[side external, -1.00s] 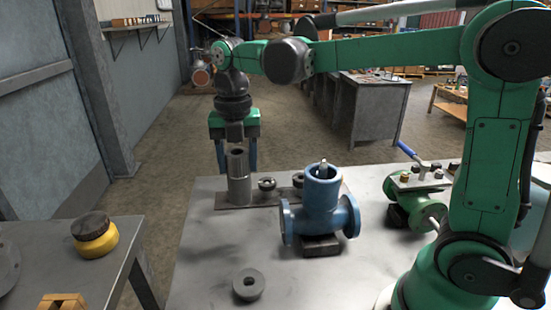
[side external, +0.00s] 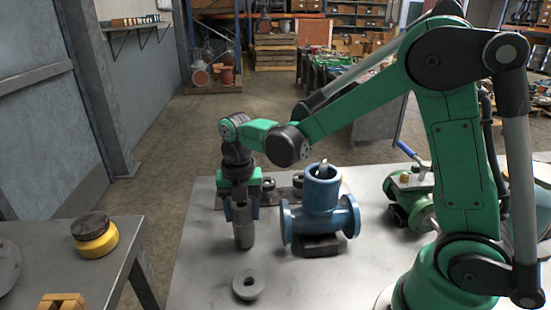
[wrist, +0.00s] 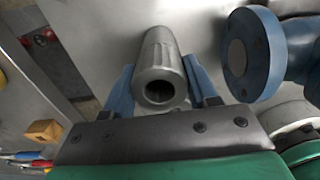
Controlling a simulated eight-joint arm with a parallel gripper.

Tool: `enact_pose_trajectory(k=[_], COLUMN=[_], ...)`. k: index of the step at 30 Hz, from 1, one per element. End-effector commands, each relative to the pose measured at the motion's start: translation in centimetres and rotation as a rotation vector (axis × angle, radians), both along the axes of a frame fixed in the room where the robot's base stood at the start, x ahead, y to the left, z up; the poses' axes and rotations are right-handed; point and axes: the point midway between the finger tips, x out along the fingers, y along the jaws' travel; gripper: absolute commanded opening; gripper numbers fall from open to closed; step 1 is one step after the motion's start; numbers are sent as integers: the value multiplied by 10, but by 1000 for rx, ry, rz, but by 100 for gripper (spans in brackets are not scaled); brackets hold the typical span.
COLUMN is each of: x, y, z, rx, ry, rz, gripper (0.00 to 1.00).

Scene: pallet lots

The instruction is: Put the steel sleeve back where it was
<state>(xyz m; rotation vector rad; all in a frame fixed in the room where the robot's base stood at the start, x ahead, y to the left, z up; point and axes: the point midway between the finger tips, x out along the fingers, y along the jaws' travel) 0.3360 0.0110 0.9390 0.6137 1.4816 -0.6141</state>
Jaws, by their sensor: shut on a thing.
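My gripper and the sleeve hide part of the plate.
The blue valve body (side external: 320,200) stands close on the right. A grey flanged ring (side external: 249,284) lies in front on the steel table (side external: 200,270). Small dark round parts (side external: 298,180) are at the plate. A green valve (side external: 408,205) is further right.

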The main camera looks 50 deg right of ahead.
Motion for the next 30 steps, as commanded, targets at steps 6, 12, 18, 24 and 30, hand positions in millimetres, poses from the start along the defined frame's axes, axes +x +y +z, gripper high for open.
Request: enact_pose_trajectory(k=[6, 12, 18, 24, 30], x=[0, 0, 0, 0, -1], y=[0, 0, 0, 0, 0], z=[-3, -2, 0, 24, 65], rx=[0, 0, 0, 0, 0], ry=[0, 0, 0, 0, 0], rz=[0, 0, 0, 0, 0], gripper=[72, 84, 84, 84, 84])
